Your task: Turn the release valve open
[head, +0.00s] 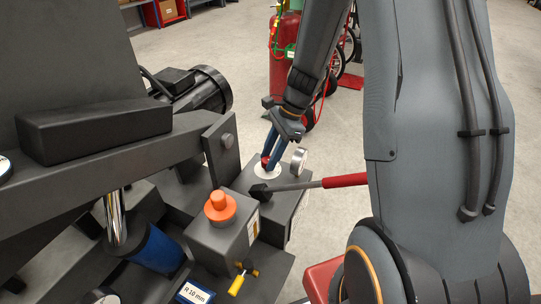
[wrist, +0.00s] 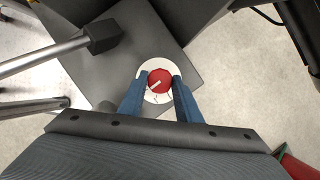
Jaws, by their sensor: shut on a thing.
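The release valve is a small red round knob (wrist: 160,80) with a pale pointer line, set on a white disc (wrist: 145,70) on top of a dark grey block. In the head view the white disc (head: 259,173) shows around the fingertips, and only a bit of red shows between them. My gripper (wrist: 159,85) comes down from above with a blue finger on each side of the knob, shut on it. In the head view my gripper (head: 270,162) stands over the block. Marks on the disc are too small to read.
A lever with a red grip (head: 344,181) and black head sits close to the block. An orange knob (head: 220,206) and a yellow-handled tap (head: 238,281) are nearer. A dark press arm (head: 120,160) is at left.

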